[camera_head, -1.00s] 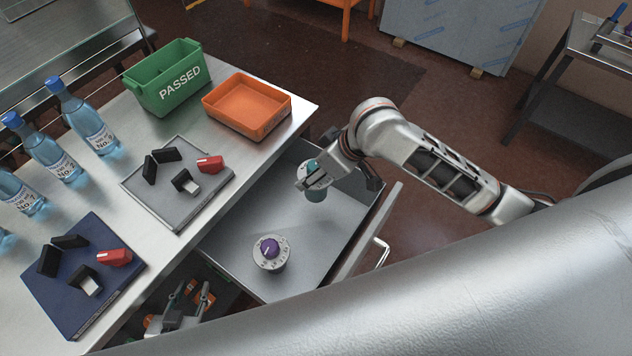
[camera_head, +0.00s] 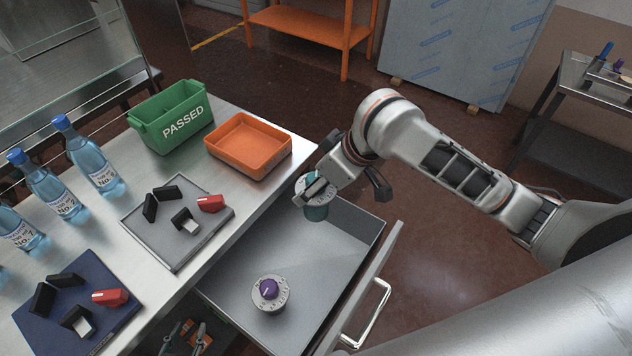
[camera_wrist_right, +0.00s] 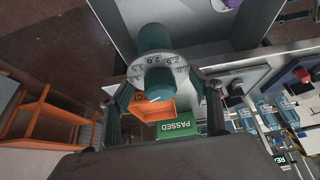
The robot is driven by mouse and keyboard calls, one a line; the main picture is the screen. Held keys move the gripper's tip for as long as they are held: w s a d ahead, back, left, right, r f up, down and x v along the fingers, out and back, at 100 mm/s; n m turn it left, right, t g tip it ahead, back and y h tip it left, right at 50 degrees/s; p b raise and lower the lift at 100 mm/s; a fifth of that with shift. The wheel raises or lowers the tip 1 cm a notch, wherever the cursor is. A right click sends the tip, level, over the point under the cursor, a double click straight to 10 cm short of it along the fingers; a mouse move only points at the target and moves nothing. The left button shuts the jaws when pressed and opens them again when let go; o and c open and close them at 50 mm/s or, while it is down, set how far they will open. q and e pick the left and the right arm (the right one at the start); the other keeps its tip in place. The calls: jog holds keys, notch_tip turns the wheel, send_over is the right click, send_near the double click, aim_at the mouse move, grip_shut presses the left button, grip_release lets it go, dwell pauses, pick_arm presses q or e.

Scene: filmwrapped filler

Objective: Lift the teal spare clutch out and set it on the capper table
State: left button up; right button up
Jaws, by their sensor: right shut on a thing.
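The teal clutch (camera_head: 316,211) has a pale numbered dial and a teal knob. It is held above the far end of the open drawer (camera_head: 235,278). My right gripper (camera_head: 318,186) is shut on it; in the right wrist view the fingers flank the dial (camera_wrist_right: 160,62). In the head view the wrist hides part of its top. A second clutch with a purple knob (camera_head: 269,290) stands upright in the drawer's near part. The capper table (camera_head: 215,255) is left of the drawer.
On the table are a green PASSED bin (camera_head: 172,117), an orange tray (camera_head: 248,146), a grey board (camera_head: 177,250) and blue mat (camera_head: 75,320) with black and red parts, and several blue bottles (camera_head: 92,155). Bare tabletop runs along the drawer-side edge.

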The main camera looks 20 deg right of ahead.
jog(key=shift+r, duration=0.2)
jog(key=shift+r, duration=1.35)
